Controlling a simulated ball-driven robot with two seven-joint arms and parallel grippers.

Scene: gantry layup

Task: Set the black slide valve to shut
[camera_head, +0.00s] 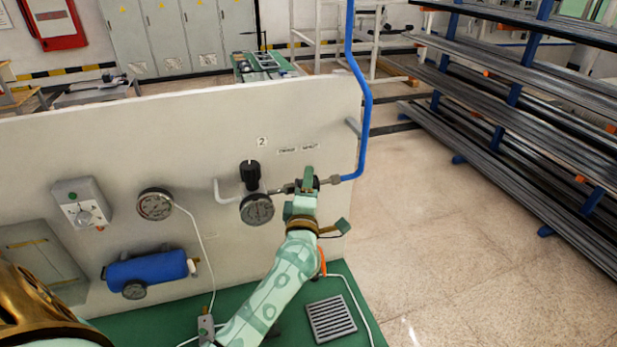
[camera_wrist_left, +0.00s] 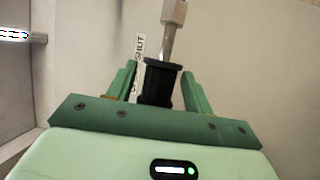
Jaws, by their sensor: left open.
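The black slide valve (camera_wrist_left: 157,85) is a dark spool-shaped sleeve on a metal pipe. In the left wrist view it sits between the two fingers of my left gripper (camera_wrist_left: 158,76), with visible gaps on both sides. The gripper is open. A label reading SHUT (camera_wrist_left: 139,52) is on the panel beside the valve. In the head view my left gripper (camera_head: 307,180) is at the valve, in line with the blue pipe, and hides much of it. My right gripper is not in view.
The pale upright panel (camera_head: 100,145) also carries a gauge with a black knob (camera_head: 250,170), another round gauge (camera_head: 155,204), a grey switch box (camera_head: 81,203) and a blue tank (camera_head: 147,268). A blue pipe (camera_head: 365,130) rises right of the valve. Open floor lies further right.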

